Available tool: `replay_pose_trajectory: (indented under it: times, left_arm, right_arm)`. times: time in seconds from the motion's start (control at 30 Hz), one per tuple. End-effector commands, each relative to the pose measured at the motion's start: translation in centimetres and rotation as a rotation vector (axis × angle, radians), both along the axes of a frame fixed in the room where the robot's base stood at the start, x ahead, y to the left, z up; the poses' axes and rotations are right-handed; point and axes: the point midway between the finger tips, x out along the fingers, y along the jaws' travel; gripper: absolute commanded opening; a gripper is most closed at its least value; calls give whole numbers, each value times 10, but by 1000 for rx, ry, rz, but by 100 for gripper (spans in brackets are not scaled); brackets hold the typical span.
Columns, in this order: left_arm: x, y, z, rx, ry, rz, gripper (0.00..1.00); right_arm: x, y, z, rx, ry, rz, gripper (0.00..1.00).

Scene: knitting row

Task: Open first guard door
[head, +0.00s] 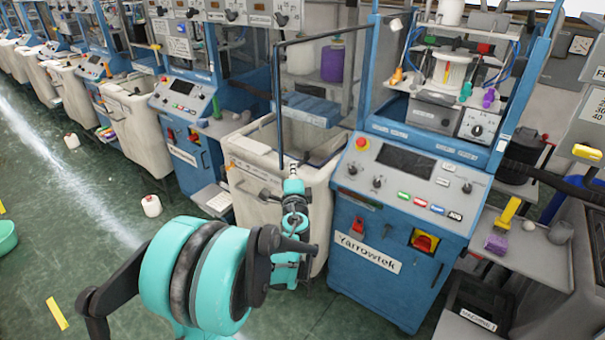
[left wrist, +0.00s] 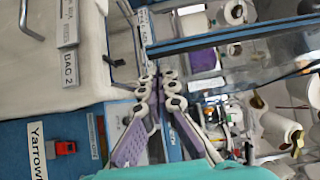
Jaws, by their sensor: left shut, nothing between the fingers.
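The Yarrowtek machine (head: 380,240) is blue, with a grey sloped control panel. A blue frame bar (left wrist: 235,33), apparently the door's, crosses the top of the left wrist view. My left gripper (head: 293,172) is shut and empty, near the lower end of the door frame in the head view. Its fingers (left wrist: 157,80) meet just below the blue bar in the left wrist view; I cannot tell whether they touch it. My right gripper is not in view.
A cream bin (head: 262,165) stands left of the machine, close behind my left gripper. A side shelf (head: 535,255) with small items is at the right. More machines line the back left.

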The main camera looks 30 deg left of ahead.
Motion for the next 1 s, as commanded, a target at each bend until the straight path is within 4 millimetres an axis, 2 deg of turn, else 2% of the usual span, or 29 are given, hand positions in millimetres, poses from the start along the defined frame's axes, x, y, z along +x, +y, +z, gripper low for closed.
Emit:
replay_pose_trajectory:
  times: [0.03, 0.23, 0.6, 0.8, 1.0]
  left_arm:
    - [-1, 18, 0, 0, 0, -14, 0]
    - [10, 81, -1, 0, 0, -145, 0]
    - [61, 195, 0, 0, 0, -179, 0]
    - [88, 231, 1, 0, 0, -287, 0]
    - [107, 254, 0, 0, 0, -355, 0]
  right_arm:
    - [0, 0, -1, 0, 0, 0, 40]
    - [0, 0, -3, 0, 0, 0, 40]
    - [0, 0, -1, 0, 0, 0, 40]
    - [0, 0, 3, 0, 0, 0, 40]
    - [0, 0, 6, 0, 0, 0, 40]
